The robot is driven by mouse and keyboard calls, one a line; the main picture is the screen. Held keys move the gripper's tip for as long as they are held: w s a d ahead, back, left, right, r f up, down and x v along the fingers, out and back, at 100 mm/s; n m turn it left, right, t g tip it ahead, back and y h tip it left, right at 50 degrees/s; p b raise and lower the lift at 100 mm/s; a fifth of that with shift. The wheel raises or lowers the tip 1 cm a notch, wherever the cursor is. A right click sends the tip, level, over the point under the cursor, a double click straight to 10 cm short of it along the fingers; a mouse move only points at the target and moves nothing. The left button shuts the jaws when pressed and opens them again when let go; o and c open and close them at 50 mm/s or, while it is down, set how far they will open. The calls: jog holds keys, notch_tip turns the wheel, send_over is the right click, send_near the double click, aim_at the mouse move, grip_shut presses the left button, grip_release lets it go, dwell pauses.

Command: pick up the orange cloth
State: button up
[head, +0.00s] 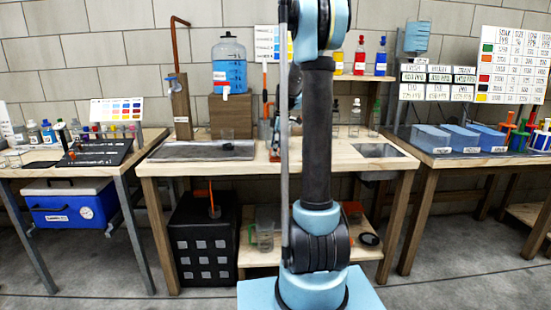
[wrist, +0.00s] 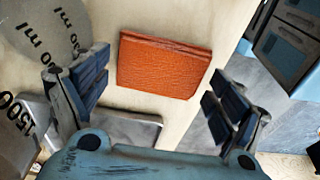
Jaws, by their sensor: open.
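The orange cloth (wrist: 163,66) is a folded, textured rectangle lying on the pale wooden tabletop (wrist: 190,15) in the wrist view. My gripper (wrist: 157,76) is open, with one dark finger to the left of the cloth and one to the right. The cloth shows between and beyond the fingertips, and nothing is held. I cannot tell the height of the fingers above it. In the head view my arm stands in front of the middle table (head: 345,172), and I cannot make out the cloth or the gripper clearly there.
A clear container with ml markings (wrist: 42,28) is close to the left finger in the wrist view. A grey tray-like thing (wrist: 130,130) lies near the gripper's base. On the middle table, a blue water jug (head: 229,65) stands on a wooden block (head: 231,115). Glassware stands at the right.

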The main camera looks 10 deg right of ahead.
jog(key=shift+a+f, duration=0.1)
jog(key=shift+f, duration=0.4)
jog(key=c, duration=0.7)
notch_tip(320, 180, up, 18)
